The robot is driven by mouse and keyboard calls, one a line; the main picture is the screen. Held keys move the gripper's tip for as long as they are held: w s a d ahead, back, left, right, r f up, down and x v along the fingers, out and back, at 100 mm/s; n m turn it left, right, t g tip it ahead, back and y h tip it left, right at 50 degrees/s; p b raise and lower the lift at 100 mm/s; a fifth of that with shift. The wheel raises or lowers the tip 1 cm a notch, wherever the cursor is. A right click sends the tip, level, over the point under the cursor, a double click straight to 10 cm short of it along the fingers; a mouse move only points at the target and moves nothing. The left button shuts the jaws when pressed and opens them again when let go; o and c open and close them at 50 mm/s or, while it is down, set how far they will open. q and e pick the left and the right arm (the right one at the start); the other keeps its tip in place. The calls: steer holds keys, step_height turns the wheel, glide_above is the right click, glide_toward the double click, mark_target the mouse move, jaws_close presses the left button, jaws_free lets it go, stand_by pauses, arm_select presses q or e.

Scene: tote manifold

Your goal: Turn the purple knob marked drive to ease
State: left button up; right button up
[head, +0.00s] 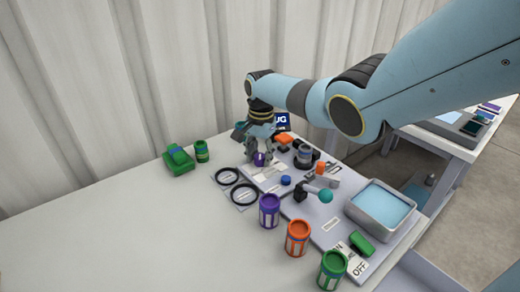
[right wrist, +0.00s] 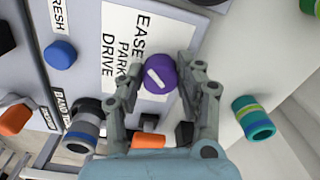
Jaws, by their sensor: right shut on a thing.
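The purple knob (right wrist: 161,74) sits on a panel beside a white label (right wrist: 128,50) reading EASE, PARK and DRIVE. A white pointer line crosses the knob's face at a slant; its tip lies on the side toward the label, but I cannot tell exactly which word it marks. My right gripper (right wrist: 161,72) is shut on the knob, one finger on each side. In the head view the right gripper (head: 260,148) reaches down onto the purple knob (head: 259,160) at the panel's far left. My left gripper is not in view.
The table's left is mostly clear.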

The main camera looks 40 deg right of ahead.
mark_target(261, 157)
steer(key=shift+w+r+m+p, duration=0.1)
steer(key=shift+m+p, duration=0.25)
steer(key=shift+m, duration=0.45)
steer(key=o, duration=1.1)
steer(key=shift+o, duration=0.2)
step_height(261, 157, up, 12)
steer(key=shift+s, duration=0.25)
